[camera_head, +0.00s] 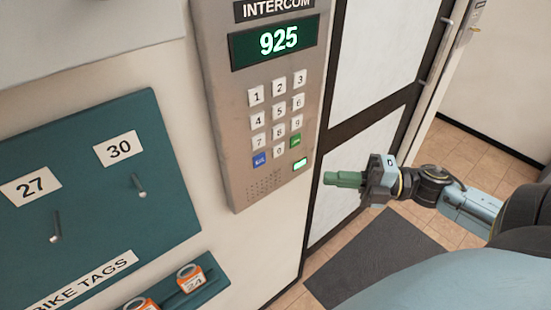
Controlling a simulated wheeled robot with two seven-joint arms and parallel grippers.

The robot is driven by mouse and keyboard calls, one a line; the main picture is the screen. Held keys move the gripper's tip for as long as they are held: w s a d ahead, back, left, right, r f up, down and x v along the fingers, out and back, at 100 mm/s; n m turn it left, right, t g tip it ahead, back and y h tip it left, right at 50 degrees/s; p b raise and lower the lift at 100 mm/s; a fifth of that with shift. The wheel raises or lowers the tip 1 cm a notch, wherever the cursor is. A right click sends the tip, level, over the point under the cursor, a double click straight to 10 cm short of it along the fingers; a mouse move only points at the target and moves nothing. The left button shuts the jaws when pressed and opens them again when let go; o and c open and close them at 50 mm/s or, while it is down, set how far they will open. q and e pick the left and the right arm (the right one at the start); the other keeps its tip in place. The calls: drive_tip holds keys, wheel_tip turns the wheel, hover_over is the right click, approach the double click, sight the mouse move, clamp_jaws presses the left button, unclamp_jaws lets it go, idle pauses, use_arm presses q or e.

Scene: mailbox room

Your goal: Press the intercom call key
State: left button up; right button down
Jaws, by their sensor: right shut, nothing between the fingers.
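The grey intercom panel (228,105) is on the wall, and its green display (277,41) reads 925. Below the display is a keypad of white number keys (279,111). At the keypad's bottom are a blue key (260,160) and a green key (295,140). A lit green rectangle (300,164) sits below the green key. My right gripper (328,179) has green fingers that are shut and empty. In the picture it is just right of the panel's lower edge, pointing left, and does not appear to touch it. My left gripper is not in view.
A teal board (95,190) with pegs and labels 27 and 30 hangs on the left wall. A dark-framed door (374,60) stands right of the panel. A dark mat (375,262) lies on the tiled floor.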

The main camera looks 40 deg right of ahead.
drive_tip(key=shift+a+r, duration=0.1)
drive_tip(key=p, duration=0.1)
approach(255, 163)
drive_tip(key=a, duration=0.4)
drive_tip(key=shift+w+a+p, duration=0.1)
drive_tip(key=shift+w+p, duration=0.25)
drive_tip(key=shift+w, duration=1.55)
